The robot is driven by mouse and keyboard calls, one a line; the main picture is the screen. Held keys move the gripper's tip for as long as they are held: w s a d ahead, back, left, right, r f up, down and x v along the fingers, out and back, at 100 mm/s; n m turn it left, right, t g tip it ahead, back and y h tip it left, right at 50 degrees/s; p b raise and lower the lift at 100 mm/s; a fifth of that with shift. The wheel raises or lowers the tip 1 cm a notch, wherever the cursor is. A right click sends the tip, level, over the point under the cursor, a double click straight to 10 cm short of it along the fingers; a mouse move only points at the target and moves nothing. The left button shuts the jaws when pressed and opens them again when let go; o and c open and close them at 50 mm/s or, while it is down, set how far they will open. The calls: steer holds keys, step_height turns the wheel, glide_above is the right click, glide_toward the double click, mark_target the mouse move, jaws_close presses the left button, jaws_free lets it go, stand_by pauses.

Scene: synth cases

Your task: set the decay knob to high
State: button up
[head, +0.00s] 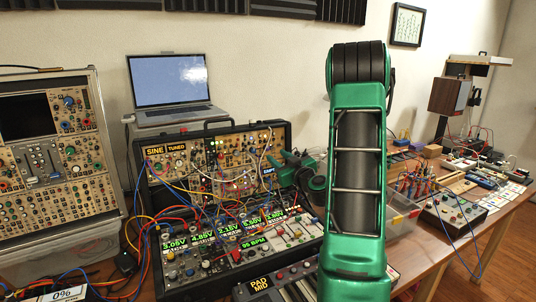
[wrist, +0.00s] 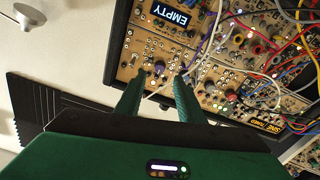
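My gripper (wrist: 160,76) is in front of the tan module panel (wrist: 150,45) with the "EMPTY" display (wrist: 171,14). Its two green fingers are apart, with nothing held between them. A small dark knob (wrist: 159,66) shows between the fingertips. I cannot tell whether the fingers touch the panel. No "decay" label is readable, so I cannot tell which knob is the decay knob or how it is set. In the head view my gripper (head: 293,160) is at the right side of the black synth case (head: 220,128), partly hidden by my arm.
Patch cables (head: 190,195) cross the lower modules, and white and purple ones (wrist: 215,35) run close beside the right finger. A laptop (head: 170,82) stands behind the case. Another synth case (head: 50,150) is at left.

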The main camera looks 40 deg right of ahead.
mark_target(268, 149)
steer(key=x, duration=0.6)
steer(key=shift+w+d, duration=0.1)
steer(key=shift+w, duration=0.3)
steer(key=shift+c, duration=0.7)
jaws_close()
